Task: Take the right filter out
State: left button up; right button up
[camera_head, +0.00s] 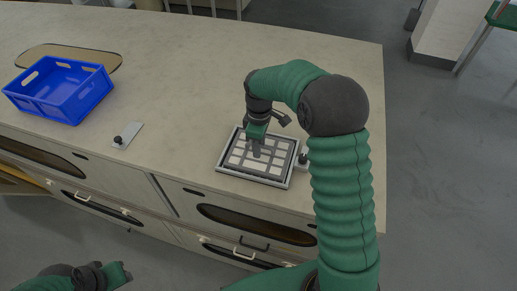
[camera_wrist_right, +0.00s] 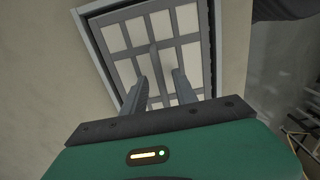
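The filter (camera_head: 262,168) is a dark square grid with pale cells. It sits in a light grey square frame (camera_head: 251,179) on the counter. My right gripper (camera_head: 257,152) points down over the filter's middle. In the right wrist view its two fingers (camera_wrist_right: 160,80) are apart, with the filter (camera_wrist_right: 188,55) behind them. A narrow grey upright bar (camera_wrist_right: 154,58) shows between the fingers; I cannot tell whether they touch it. My left gripper (camera_head: 118,273) is low at the left, away from the counter top; its fingers are too small to read.
A blue crate (camera_head: 60,110) stands at the back left of the counter (camera_head: 185,75). A small plate with a dark knob (camera_head: 126,136) lies left of the filter, and another dark knob (camera_head: 304,158) is beside the frame's right side.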

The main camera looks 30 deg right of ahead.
jog(key=shift+s, duration=0.3)
jog(key=shift+w+f, duration=0.1)
jog(key=shift+w, duration=0.15)
grip_shut()
dwell(0.9)
